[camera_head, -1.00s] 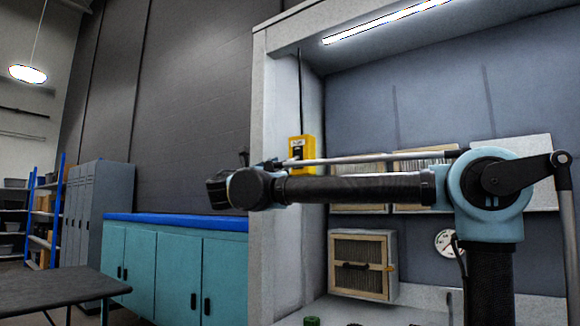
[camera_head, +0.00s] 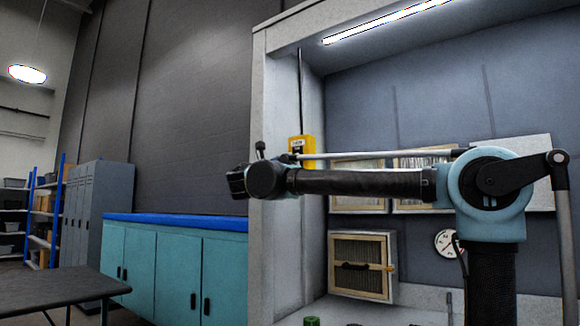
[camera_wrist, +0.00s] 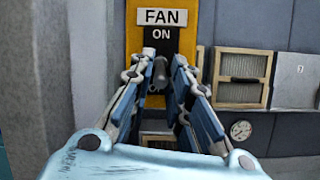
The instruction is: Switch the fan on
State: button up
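The yellow fan switch box (camera_wrist: 188,42) is straight ahead in the wrist view, with a white "FAN" label (camera_wrist: 161,17) and "ON" below it. A dark slot runs down its middle, and a grey switch lever (camera_wrist: 160,73) shows under the "ON" mark. My gripper (camera_wrist: 160,68) is open, its two blue-padded fingers to the left and right of the lever. I cannot tell whether either finger touches it. In the head view the box (camera_head: 308,147) is on the booth's inner left wall, partly hidden behind my arm; the fingers cannot be made out there.
A wooden-framed filter box (camera_head: 361,265) and a round gauge (camera_head: 446,243) are on the booth's back side. The booth's front left post (camera_head: 264,255) is close to my arm. Teal cabinets (camera_head: 178,270) with a blue top stand to the left, beside a dark table (camera_head: 50,287).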

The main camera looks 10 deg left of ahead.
grip_shut()
jog(key=shift+g, duration=0.3)
jog(key=shift+s+a+r, duration=0.1)
jog(key=shift+r, duration=0.05)
jog(key=shift+r+g+y, duration=0.6)
jog(key=shift+r+g, duration=0.05)
jog(key=shift+g, duration=0.7)
jog(key=shift+r+g+y, duration=0.6)
jog(key=shift+g, duration=0.8)
jog(key=shift+r+g+y, duration=0.6)
jog(key=shift+r+g, duration=0.05)
jog(key=shift+g, duration=0.7)
jog(key=shift+w+r, duration=0.1)
jog(key=shift+w, duration=0.1)
